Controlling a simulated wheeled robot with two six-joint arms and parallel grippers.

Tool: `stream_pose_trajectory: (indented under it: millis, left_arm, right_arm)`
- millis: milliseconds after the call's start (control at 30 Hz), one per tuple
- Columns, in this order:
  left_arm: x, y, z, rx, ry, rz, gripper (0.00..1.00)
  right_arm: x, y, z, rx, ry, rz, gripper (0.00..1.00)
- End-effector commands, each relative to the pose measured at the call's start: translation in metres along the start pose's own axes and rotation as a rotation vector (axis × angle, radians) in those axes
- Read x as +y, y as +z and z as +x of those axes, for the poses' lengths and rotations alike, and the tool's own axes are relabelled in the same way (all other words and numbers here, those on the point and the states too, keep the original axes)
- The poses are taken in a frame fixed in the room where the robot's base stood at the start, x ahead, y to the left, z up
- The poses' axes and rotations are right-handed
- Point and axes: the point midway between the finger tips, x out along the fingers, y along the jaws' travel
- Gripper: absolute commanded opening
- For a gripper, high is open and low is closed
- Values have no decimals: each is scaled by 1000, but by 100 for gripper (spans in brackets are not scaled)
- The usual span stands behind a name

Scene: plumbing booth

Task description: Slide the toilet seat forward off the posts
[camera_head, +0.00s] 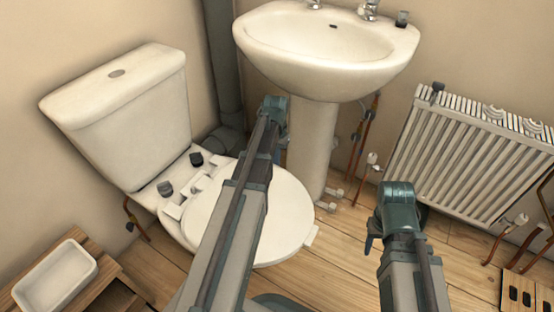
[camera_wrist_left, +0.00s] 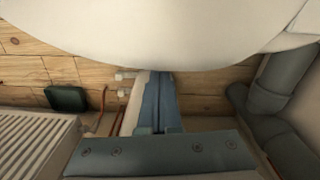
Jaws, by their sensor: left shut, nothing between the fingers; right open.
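The white toilet seat (camera_head: 285,215) lies flat on the bowl in the head view. My left gripper (camera_head: 274,108) is shut and empty, past the seat's far side near the basin pedestal. In the left wrist view its fingers (camera_wrist_left: 158,105) show beyond a broad white curved edge, apparently the seat. My right gripper (camera_head: 398,196) is open and empty, right of the seat.
The cistern (camera_head: 125,110) stands behind the seat. The basin (camera_head: 325,55) and its pedestal (camera_head: 313,140) are close to my left gripper. A grey pipe (camera_head: 223,70) runs up the wall. A radiator (camera_head: 465,150) is at right. Open wooden floor (camera_head: 345,245) lies right of the toilet.

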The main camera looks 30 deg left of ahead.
Motion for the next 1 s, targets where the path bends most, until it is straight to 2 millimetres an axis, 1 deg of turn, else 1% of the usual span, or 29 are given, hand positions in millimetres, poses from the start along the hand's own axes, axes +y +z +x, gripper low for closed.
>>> stream_pose_trajectory:
  millis: [100, 267, 633, 800, 1000]
  left_arm:
    - [0, 4, 0, 0, 0, 0, 0]
    - [0, 22, 0, -1, 0, 0, 0]
    - [0, 19, 0, 0, 0, 0, 0]
    - [2, 9, 0, -1, 0, 1, 0]
    - [6, 10, -24, -1, 0, 2, 0]
  right_arm:
    - [0, 0, 0, 0, 0, 0, 50]
    - [0, 0, 0, 0, 0, 0, 50]
    - [0, 0, 0, 0, 0, 0, 50]
    - [0, 0, 0, 0, 0, 0, 50]
    - [2, 1, -24, 0, 0, -4, 50]
